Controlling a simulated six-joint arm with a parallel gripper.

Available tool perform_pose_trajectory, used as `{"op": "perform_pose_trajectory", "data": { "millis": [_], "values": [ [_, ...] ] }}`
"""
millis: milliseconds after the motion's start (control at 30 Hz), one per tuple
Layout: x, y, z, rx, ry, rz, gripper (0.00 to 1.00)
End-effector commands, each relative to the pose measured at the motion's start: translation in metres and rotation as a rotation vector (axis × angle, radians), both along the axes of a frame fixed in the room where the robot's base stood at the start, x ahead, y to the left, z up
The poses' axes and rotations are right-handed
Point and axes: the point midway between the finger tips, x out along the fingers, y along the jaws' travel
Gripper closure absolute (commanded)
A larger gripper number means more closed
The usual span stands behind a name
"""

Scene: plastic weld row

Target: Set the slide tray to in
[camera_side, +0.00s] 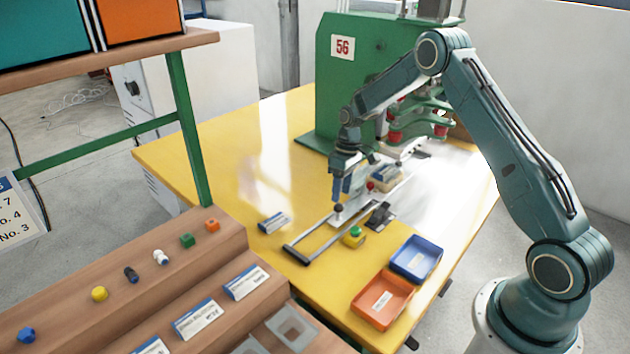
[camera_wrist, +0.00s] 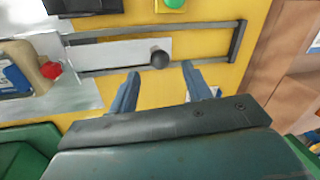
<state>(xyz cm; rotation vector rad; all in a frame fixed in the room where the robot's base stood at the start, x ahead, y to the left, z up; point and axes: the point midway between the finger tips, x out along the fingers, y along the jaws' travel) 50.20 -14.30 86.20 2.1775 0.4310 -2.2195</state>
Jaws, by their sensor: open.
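The slide tray is a pale plate (camera_wrist: 112,52) with a dark round knob (camera_wrist: 159,58) near its outer end. It lies between two dark rails closed by an end bar (camera_wrist: 238,40). In the side view the knob (camera_side: 338,208) is on the plate's near end, and the rail stretch toward the end bar (camera_side: 296,255) is bare. My gripper (camera_wrist: 161,70) is open and empty, with one finger to each side of the knob and the tips just short of it. In the side view my gripper (camera_side: 343,188) is close above the knob; contact cannot be told.
A green machine marked 56 (camera_side: 345,90) stands behind. A tan block (camera_side: 387,177) and a red part (camera_side: 370,186) are beyond the knob. A green button on a yellow box (camera_side: 353,236), blue bin (camera_side: 416,258) and orange bin (camera_side: 382,297) are nearby. Yellow table left is mostly clear.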

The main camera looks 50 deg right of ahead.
Motion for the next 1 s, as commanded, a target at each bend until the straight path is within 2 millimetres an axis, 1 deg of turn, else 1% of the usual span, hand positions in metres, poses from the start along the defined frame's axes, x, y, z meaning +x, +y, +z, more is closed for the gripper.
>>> {"op": "perform_pose_trajectory", "data": {
  "millis": [33,100,300,500,733,767,800,867,900,967,1000],
  "values": [
    [-0.001,0.002,-0.009,0.001,0.003,0.001,0.51],
    [-0.001,0.004,-0.018,0.0,0.003,0.0,0.51],
    [-0.002,0.007,-0.037,0.0,0.001,-0.001,0.51],
    [-0.002,0.008,-0.044,0.0,0.001,-0.001,0.51],
    [-0.002,0.008,-0.044,0.0,0.0,-0.001,0.51],
    [-0.002,0.008,-0.044,0.0,0.0,-0.001,0.53],
    [-0.002,0.008,-0.044,0.0,0.0,-0.001,0.61],
    [-0.002,0.008,-0.044,0.0,0.0,-0.001,0.73],
    [-0.002,0.008,-0.044,0.0,0.0,-0.001,0.81],
    [-0.002,0.008,-0.044,0.0,0.0,-0.001,0.92],
    [-0.002,0.008,-0.044,0.0,0.0,-0.001,1.0]
  ]
}}
